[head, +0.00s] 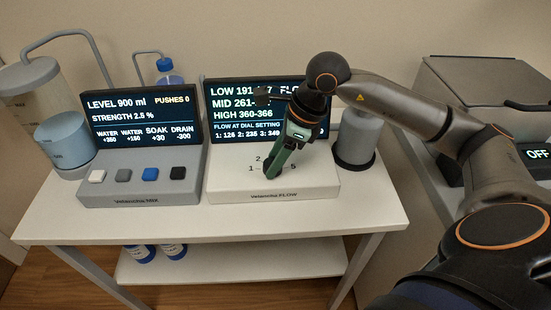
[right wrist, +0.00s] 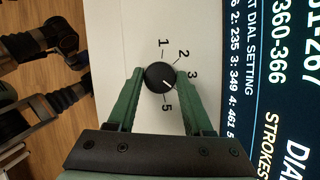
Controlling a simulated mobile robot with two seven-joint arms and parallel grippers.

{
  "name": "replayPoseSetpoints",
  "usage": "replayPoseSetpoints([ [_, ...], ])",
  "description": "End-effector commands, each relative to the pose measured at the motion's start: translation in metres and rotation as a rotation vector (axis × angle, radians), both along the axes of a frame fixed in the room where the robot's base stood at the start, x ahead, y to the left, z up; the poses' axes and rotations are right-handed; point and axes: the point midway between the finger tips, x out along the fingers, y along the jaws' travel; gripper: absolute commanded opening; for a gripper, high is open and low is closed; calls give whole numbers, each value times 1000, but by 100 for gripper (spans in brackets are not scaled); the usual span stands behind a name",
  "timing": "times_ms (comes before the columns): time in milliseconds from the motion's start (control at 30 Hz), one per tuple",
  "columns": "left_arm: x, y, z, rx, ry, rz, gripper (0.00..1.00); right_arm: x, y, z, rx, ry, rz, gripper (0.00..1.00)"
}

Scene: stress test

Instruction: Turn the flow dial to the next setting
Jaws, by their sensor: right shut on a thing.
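The flow dial (right wrist: 160,77) is a small round black knob on the white top of the flow unit (head: 232,180). Printed numbers 1, 2, 3 and 5 show around it in the right wrist view; the spot between 3 and 5 is behind a finger. The dial's white mark points down and right, between 3 and 5. My right gripper (right wrist: 162,92) has its green fingers on both sides of the dial, shut on it. In the head view the right gripper (head: 272,172) points down and hides the dial. My left gripper is not seen.
The flow unit's screen (head: 228,118) lists LOW, MID and HIGH ranges, partly covered by my arm. A mixer unit (head: 140,192) with several buttons stands left. A grey container (head: 355,140) is close on the right. The white table (head: 150,222) has a clear front strip.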

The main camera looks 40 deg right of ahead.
Motion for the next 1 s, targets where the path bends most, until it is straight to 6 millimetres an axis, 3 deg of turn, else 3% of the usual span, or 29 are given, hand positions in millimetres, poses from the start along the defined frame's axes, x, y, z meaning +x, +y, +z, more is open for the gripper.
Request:
replayPoseSetpoints([
  [433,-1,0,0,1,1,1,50,1,0,1,0,-3,10,0],
  [467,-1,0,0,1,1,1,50,1,0,1,0,-3,10,54],
  [700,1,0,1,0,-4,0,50,0,0,0,0,-1,9,81],
  [1000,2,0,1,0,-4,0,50,0,-1,3,-1,-1,9,81],
])
